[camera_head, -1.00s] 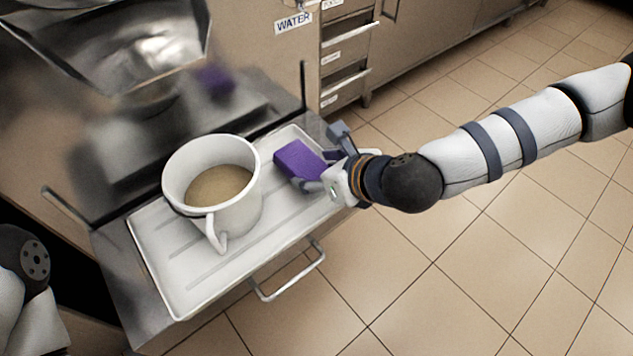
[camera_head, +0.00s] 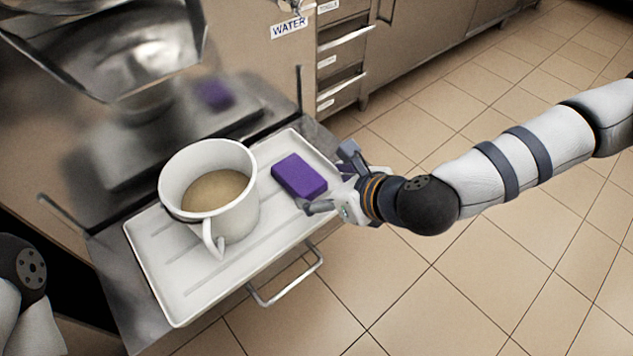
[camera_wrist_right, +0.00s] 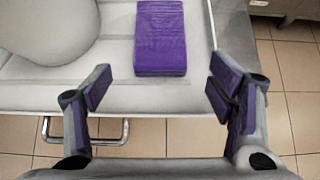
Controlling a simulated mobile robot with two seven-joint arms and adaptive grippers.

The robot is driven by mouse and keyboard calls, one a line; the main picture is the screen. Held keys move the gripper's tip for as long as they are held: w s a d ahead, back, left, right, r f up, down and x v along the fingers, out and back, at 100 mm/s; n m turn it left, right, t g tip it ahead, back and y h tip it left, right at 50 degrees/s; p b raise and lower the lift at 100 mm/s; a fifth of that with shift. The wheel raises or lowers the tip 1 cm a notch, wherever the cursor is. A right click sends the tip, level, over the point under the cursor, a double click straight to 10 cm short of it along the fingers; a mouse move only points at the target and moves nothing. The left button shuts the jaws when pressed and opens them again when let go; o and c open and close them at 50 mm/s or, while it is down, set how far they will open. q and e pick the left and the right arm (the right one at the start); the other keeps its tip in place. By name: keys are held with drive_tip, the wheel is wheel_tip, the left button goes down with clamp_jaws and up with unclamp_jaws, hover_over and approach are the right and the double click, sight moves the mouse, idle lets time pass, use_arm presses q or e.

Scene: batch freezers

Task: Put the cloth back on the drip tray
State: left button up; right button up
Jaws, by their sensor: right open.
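The cloth is a purple folded block (camera_head: 299,177) lying on the right part of the white drip tray (camera_head: 170,283). It also shows in the right wrist view (camera_wrist_right: 160,40), on the tray ahead of the fingers. My right gripper (camera_head: 331,179) is open and empty at the tray's right edge, just beside the cloth. In the right wrist view its two fingers (camera_wrist_right: 162,92) are spread wide with a gap between them and the cloth. Of my left arm only a part shows at the lower left; its gripper is out of view.
A white jug (camera_head: 236,212) with tan liquid stands on the tray, left of the cloth. A metal spout and hopper (camera_head: 150,50) hang above at the back. A metal handle (camera_head: 288,281) sticks out below the tray's front edge. Open tiled floor lies to the right.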

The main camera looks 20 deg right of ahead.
drive_tip(key=p+v, duration=0.3)
drive_tip(key=v, duration=0.5)
drive_tip(key=s+a+f+n+g, duration=0.2)
drive_tip(key=s+f+n+g, duration=0.15)
drive_tip(key=s+n, duration=0.35)
drive_tip(key=s+a+f+n+g+y, duration=0.1)
drive_tip(key=s+a+f+n+g, duration=0.3)
drive_tip(key=s, duration=0.6)
drive_tip(key=s+f+n+g, duration=0.2)
drive_tip(key=s+f+n, duration=0.4)
drive_tip(key=s, duration=0.2)
use_arm(q)
drive_tip(key=w+r, duration=0.2)
drive_tip(key=r, duration=0.1)
drive_tip(key=shift+t, duration=0.4)
use_arm(e)
drive_tip(key=s+d+f+n+g+h, duration=0.1)
drive_tip(key=s+d+n+g+h, duration=0.3)
drive_tip(key=s+d+n, duration=0.7)
drive_tip(key=s+n, duration=0.2)
drive_tip(key=n, duration=0.1)
drive_tip(key=shift+s+d+f+n+g, duration=0.2)
drive_tip(key=shift+s+d+n+g, duration=0.05)
drive_tip(key=shift+d+n+g, duration=0.1)
use_arm(q)
drive_tip(key=shift+w+r, duration=0.15)
